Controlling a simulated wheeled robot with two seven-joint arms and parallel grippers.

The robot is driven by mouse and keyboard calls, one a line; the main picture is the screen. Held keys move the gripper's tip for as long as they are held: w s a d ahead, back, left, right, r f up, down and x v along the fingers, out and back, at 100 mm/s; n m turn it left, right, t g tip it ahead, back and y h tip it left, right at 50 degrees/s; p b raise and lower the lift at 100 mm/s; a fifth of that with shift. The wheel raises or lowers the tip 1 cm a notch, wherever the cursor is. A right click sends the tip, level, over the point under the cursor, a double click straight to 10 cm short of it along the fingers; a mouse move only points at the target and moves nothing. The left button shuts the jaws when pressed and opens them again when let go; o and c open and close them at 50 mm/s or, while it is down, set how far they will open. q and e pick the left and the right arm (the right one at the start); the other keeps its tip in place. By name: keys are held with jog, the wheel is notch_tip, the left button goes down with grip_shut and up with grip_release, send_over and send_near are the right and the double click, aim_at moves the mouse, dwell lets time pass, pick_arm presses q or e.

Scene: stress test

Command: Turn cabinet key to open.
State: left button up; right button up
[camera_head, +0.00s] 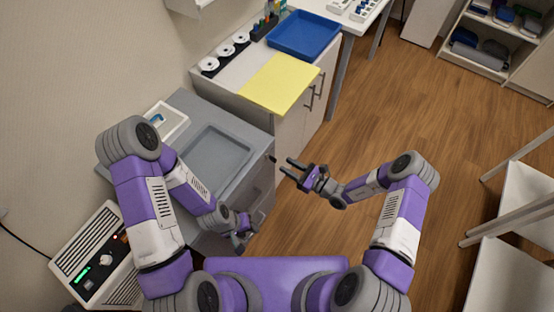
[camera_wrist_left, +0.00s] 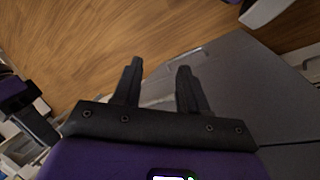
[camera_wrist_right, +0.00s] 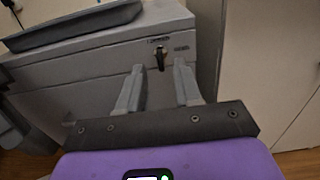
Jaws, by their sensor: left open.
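The grey cabinet (camera_head: 262,125) stands left of centre in the head view. A small dark key (camera_wrist_right: 160,58) sticks out near the top edge of its front, beside small dark lettering. It also shows in the head view (camera_head: 272,158). My right gripper (camera_head: 288,167) is open and empty in front of the key. In the right wrist view the key appears between its fingertips (camera_wrist_right: 159,66), seemingly beyond them. My left gripper (camera_head: 247,235) is open, low by the cabinet's near front. In the left wrist view a pale bar (camera_wrist_left: 160,101) shows between its fingers; contact is unclear.
A grey tray (camera_head: 245,155) lies on the cabinet top. Behind stands a white cabinet with a yellow sheet (camera_head: 279,84) and a blue tray (camera_head: 304,35). A box with a green light (camera_head: 85,272) is at lower left. The wooden floor between is clear.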

aim_at(272, 158)
jog(key=x, duration=0.5)
jog(key=shift+w+a+b, duration=0.15)
jog(key=shift+a+b, duration=0.15)
jog(key=shift+b, duration=0.05)
grip_shut()
